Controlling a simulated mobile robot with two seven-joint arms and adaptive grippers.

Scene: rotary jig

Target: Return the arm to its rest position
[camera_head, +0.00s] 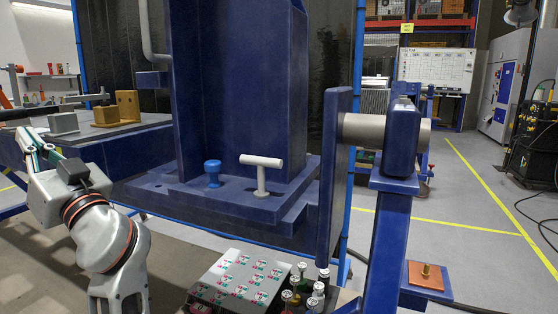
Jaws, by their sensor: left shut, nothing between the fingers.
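My left arm comes up from the bottom left, grey with dark and orange rings at its joints. My left gripper (34,143) is at the far left, beside the front edge of the blue side table. It is small in the picture and looks shut, with nothing between its fingers. It is well to the left of the blue rotary jig (235,80), apart from it. My right gripper is not in view.
The jig's ledge carries a blue knob (212,172) and a white T-handle (261,172). A blue post (385,240) stands at right. Below are a labelled box (240,278) and several bottles (303,290). Floor at right (460,220) is clear.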

